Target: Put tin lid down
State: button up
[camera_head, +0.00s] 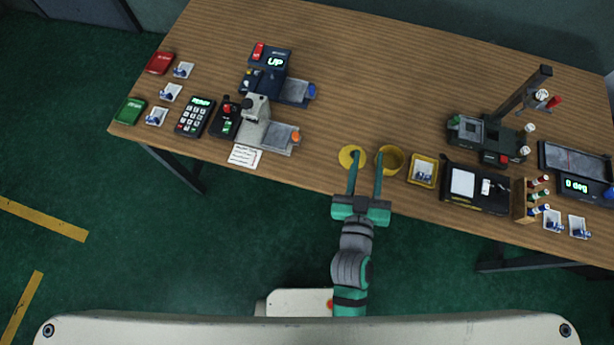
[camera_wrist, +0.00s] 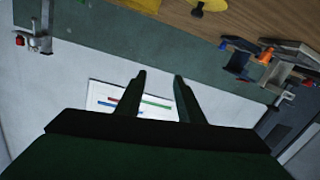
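The round yellow tin lid (camera_head: 347,153) shows near the table's front edge, just left of the open yellow tin (camera_head: 397,157). My gripper (camera_head: 366,158) is open, its two fingers apart and pointing toward the table. In the head view the left finger overlaps the lid and the right finger overlaps the tin's left side. In the wrist view my gripper (camera_wrist: 160,74) has nothing between its fingers. A flat yellow round piece (camera_wrist: 212,5), apparently the lid, shows at the top there, on the wood and away from the fingers. Whether a finger touches the lid cannot be told.
A yellow tray (camera_head: 433,171) with a small packet stands right of the tin, then a black case (camera_head: 477,188) and a vial rack (camera_head: 524,199). A grey device (camera_head: 268,133) and a note (camera_head: 244,155) are left. The table behind the lid is clear.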

jog(key=s+a+f+y, duration=0.1)
jog(key=s+a, duration=0.6)
jog(key=s, duration=0.2)
jog(key=s+a+f+g+y, duration=0.1)
jog(key=s+a+f+y, duration=0.1)
jog(key=s+a, duration=0.5)
jog(key=s, duration=0.3)
jog(key=shift+s+a+f+g+y, duration=0.25)
jog(key=shift+s+a+g+y, duration=0.05)
jog(key=shift+a, duration=0.1)
jog(key=shift+d, duration=0.1)
